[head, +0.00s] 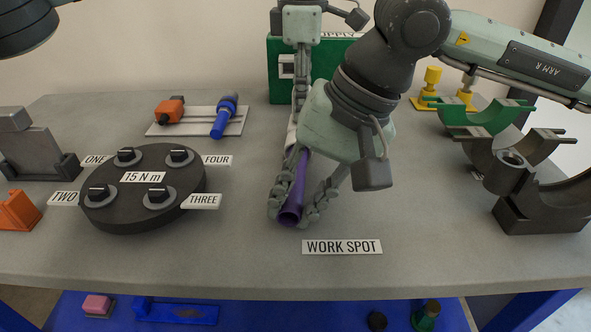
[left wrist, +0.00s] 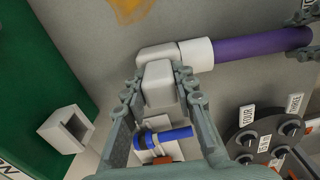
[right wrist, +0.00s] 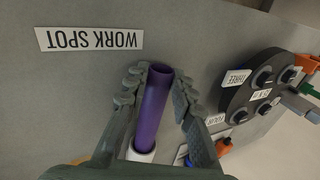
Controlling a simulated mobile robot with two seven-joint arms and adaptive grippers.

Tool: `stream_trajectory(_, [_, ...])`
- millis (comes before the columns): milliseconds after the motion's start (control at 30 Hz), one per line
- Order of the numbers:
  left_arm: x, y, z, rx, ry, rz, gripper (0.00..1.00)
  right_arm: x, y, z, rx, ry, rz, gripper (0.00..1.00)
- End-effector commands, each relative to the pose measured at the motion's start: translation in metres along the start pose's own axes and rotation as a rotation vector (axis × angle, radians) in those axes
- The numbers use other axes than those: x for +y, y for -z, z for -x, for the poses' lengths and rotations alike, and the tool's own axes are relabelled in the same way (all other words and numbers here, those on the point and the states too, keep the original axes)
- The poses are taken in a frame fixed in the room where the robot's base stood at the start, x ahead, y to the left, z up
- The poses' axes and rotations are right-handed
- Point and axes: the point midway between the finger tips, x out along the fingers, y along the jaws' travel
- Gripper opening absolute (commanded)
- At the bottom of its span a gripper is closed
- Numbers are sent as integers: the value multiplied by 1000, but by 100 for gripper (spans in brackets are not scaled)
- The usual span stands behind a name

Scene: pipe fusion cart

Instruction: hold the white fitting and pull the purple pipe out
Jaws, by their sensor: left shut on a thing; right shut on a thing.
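The purple pipe (head: 296,190) lies above the table behind the WORK SPOT label, its open end toward the front. My right gripper (head: 293,212) is shut on the pipe near that open end; the right wrist view shows its fingers (right wrist: 160,85) on both sides of the pipe (right wrist: 152,110). The white fitting (left wrist: 160,85) is an elbow with a collar, and the pipe (left wrist: 260,46) still enters that collar in the left wrist view. My left gripper (left wrist: 160,92) is shut on the fitting's other leg. In the head view the fitting is mostly hidden behind my right gripper.
A black round dial plate (head: 140,208) with several knobs stands left of the pipe. A board with orange and blue tools (head: 197,130) lies behind it. Dark and green saddle clamps (head: 545,205) stand at the right. The front middle around the WORK SPOT label (head: 342,247) is clear.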

Motion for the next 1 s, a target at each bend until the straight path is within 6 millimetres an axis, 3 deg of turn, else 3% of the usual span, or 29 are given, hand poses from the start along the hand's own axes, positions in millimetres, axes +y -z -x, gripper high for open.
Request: stream_trajectory(1000, [-1, 0, -4, 4, 7, -1, 0, 0, -41, -1, 0, 0, 0, 0])
